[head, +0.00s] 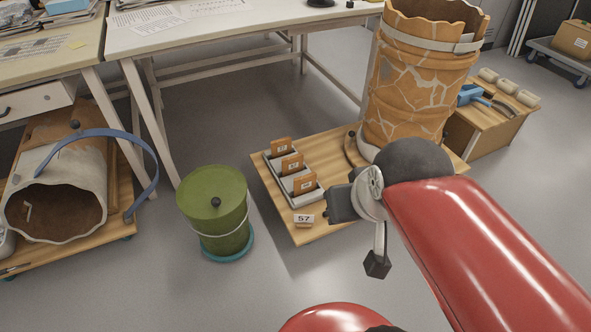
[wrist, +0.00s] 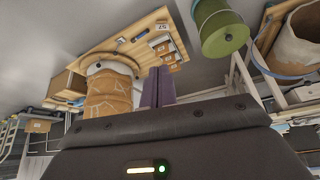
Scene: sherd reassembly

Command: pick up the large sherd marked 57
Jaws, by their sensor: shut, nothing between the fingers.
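A white card reading 57 (head: 303,219) stands at the front edge of a low wooden board (head: 318,232); it also shows in the wrist view (wrist: 163,27). Behind it, a grey rack (head: 307,198) holds three orange-brown sherds with small white labels: a front one (head: 305,183), a middle one (head: 292,163) and a back one (head: 281,146). I cannot read their labels surely. My gripper (wrist: 157,72) shows two purple fingers, shut and empty, apart from the rack and sherds. In the head view my wrist is right of the rack, above the board.
A tall cracked orange vessel (head: 408,95) with a pale strap stands on the board's back right. A green lidded bin (head: 216,210) stands left of the board. A large pale vessel (head: 62,165) lies at far left. White tables (head: 220,22) stand behind. Floor in front is clear.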

